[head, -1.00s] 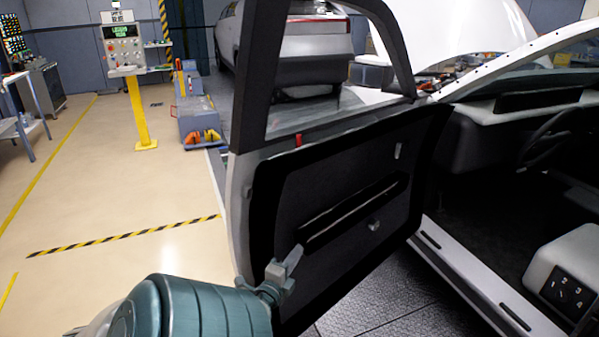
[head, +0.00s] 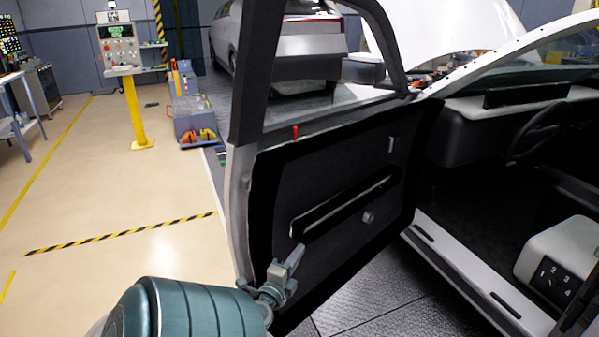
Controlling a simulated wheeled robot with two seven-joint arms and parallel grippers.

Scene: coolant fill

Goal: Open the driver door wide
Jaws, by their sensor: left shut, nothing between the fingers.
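The driver door (head: 345,175) stands swung well out from the car, its dark inner panel facing me. The door opening (head: 480,210) shows to its right, with the sill, steering wheel and a light seat or console part in view. My left gripper (head: 295,255) is shut and empty. It is at the lower near part of the inner panel, below the long armrest; I cannot tell whether it touches the panel. My right gripper is not in view.
A control post on a yellow stand (head: 133,105) and a grey tool cart (head: 192,115) stand beyond the door to the left. Open floor (head: 110,200) with striped tape lies left of the door. Another car (head: 290,50) is behind the door window.

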